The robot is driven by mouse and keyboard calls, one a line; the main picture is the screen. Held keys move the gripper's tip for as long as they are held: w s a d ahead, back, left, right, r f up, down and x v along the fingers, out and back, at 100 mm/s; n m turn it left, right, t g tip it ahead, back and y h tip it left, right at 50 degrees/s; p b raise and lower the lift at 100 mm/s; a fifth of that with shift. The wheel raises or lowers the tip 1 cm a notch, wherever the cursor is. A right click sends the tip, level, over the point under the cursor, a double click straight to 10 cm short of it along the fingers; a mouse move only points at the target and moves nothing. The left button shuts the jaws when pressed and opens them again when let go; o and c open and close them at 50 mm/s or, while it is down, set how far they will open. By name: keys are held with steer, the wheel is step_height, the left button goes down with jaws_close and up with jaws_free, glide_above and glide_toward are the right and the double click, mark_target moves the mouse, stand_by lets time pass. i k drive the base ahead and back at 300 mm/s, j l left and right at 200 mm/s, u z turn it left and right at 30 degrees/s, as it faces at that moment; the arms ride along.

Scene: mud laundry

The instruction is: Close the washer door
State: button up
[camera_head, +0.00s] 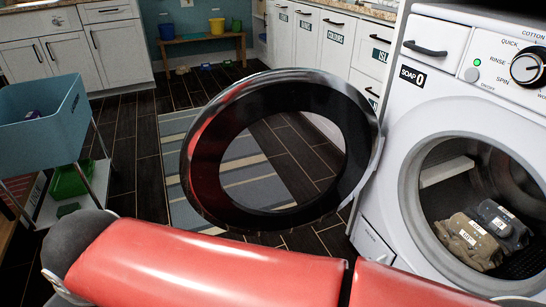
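The washer (400,112) stands at the right, white, with a control panel and a round opening in its front. Its round door (207,140), a dark ring with a clear middle, stands wide open to the left of the opening, hinged on the washer's left side. My red arm lies across the bottom of the view, in front of the door's lower edge; I cannot tell whether they touch. My gripper is not in view.
Folded labelled clothes (467,240) lie inside the drum. A striped rug (180,205) covers the floor behind the door. A blue-grey bin cart (40,120) stands at the left. White cabinets (345,45) line the back, with a wooden bench (205,42) holding buckets.

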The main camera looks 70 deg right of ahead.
mark_target(254, 98)
steer(key=i+z, duration=0.3)
steer(key=i, duration=0.2)
steer(key=i+j+z, duration=0.3)
steer(key=i, duration=0.15)
steer(key=i+j+z, duration=0.15)
steer(key=i+z, duration=0.2)
steer(key=i+l+z, duration=0.1)
steer(key=i+z, duration=0.35)
steer(key=i+j+z, duration=0.1)
steer(key=i+z, duration=0.3)
steer(key=i+j+z, duration=0.25)
steer(key=i+z, duration=0.3)
steer(key=z, duration=2.35)
